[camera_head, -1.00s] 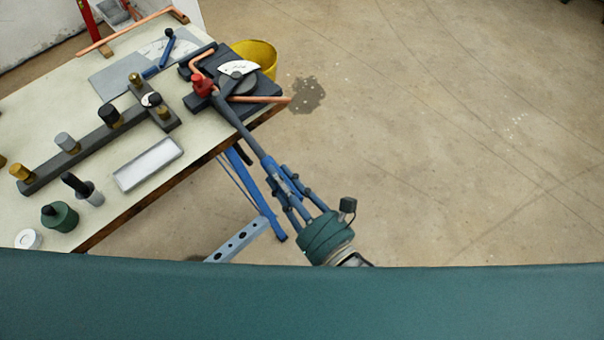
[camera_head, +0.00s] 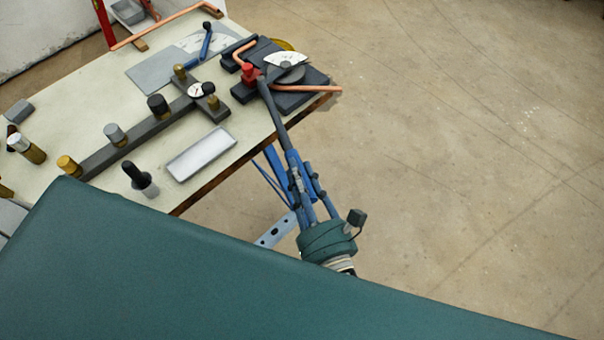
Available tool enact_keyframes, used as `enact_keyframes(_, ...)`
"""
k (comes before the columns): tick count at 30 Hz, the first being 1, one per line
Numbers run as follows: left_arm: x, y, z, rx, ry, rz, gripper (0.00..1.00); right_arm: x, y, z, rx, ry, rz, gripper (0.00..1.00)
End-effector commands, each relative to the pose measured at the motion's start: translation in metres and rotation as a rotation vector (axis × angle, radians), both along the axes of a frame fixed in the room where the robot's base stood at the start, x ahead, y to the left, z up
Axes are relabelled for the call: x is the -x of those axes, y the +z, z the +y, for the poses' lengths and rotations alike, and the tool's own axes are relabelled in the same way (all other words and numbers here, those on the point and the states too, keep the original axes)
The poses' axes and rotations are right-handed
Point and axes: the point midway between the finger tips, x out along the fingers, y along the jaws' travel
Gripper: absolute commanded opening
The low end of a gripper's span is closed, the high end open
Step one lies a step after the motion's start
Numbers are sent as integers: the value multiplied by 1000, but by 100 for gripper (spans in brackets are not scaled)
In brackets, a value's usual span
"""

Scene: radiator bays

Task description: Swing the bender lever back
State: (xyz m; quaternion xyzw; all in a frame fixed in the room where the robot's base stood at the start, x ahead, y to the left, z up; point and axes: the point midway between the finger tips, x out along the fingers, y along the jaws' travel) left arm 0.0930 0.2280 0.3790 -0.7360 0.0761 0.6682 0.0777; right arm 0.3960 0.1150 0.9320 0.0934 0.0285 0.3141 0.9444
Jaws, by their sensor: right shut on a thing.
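The bender stands on the far right corner of the table, with a dark base (camera_head: 312,97) and a white angle scale (camera_head: 286,60). Its dark lever (camera_head: 270,104) runs from beside a red block (camera_head: 249,72) down past the table's front edge. A copper pipe (camera_head: 318,88) lies in the bender; its other end is bent up at the left. My right gripper (camera_head: 295,163) is shut on the outer end of the lever, in front of the table edge. The fingers hide part of the grip. My left gripper does not show.
The pale table (camera_head: 235,175) carries a dark fixture bar (camera_head: 140,133) with several posts and a dial, a grey tray (camera_head: 201,153) and a blue-handled tool (camera_head: 205,40). A yellow bucket (camera_head: 288,45) is mostly hidden behind the bender. Floor to the right is clear.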

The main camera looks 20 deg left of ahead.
Motion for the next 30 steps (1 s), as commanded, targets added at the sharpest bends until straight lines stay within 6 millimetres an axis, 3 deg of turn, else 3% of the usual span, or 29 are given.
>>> enact_keyframes(3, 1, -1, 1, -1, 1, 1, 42, 5, -7, 3, 3, 9, 14, 0)
enact_keyframes(4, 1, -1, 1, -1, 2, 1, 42, 5, -7, 3, 3, 9, 14, 25)
enact_keyframes(7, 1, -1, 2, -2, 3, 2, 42, 5, -7, 3, 2, 8, 13, 42)
enact_keyframes(20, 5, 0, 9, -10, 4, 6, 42, 11, -4, -4, -2, 3, 9, 42)
enact_keyframes(30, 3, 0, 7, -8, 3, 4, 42, 62, -5, -41, 0, 5, 14, 42)
